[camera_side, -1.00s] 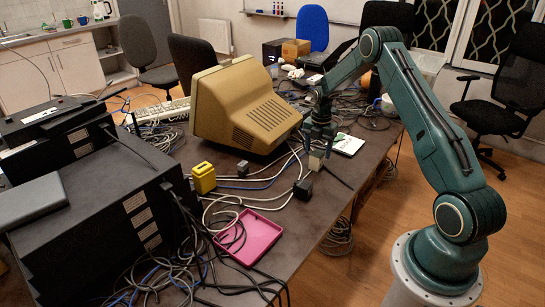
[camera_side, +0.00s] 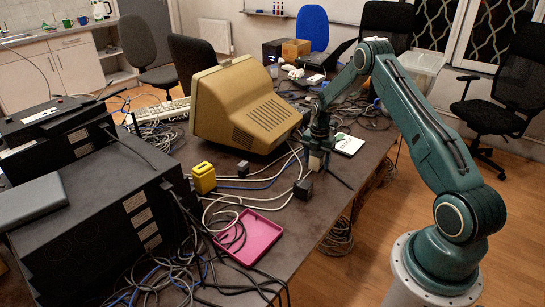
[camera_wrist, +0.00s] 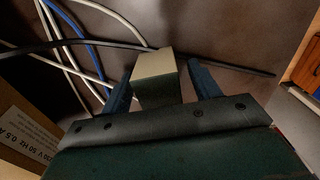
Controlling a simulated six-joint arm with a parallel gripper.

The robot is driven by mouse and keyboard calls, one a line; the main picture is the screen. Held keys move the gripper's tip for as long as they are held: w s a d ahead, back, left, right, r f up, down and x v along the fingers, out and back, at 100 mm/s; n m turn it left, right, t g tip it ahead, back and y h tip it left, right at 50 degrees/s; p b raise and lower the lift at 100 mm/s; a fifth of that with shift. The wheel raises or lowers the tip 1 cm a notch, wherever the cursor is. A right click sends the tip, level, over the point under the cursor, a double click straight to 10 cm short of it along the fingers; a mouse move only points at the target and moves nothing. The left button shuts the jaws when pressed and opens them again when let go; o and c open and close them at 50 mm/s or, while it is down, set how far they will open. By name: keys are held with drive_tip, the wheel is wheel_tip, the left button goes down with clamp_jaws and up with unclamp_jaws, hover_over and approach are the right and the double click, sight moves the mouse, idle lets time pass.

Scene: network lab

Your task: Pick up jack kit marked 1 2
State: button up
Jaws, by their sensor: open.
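My gripper (camera_side: 317,150) points down over the table beside the beige monitor. In the wrist view its two dark blue fingers (camera_wrist: 162,85) stand on either side of a small block with a beige top (camera_wrist: 153,64) and darker sides. The jaws are open, with the block between them. In the side view this pale block (camera_side: 315,162) shows low between the fingers, partly hidden. I cannot read any marking on it. A small dark block (camera_side: 303,189) sits just left and nearer, and another dark block (camera_side: 243,168) lies further left. A yellow block (camera_side: 204,177) stands beyond the pink tray.
White and blue cables (camera_wrist: 70,45) and a black cable (camera_wrist: 110,45) run close to the block. The beige monitor (camera_side: 240,105) stands close left of my gripper. A pink tray (camera_side: 262,232) lies nearer the front. A white card (camera_side: 347,145) lies to the right.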

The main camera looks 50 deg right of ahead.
drive_tip(key=c, duration=1.1)
drive_tip(key=shift+r, duration=0.2)
wheel_tip(320, 180, up, 20)
drive_tip(key=shift+f, duration=0.15)
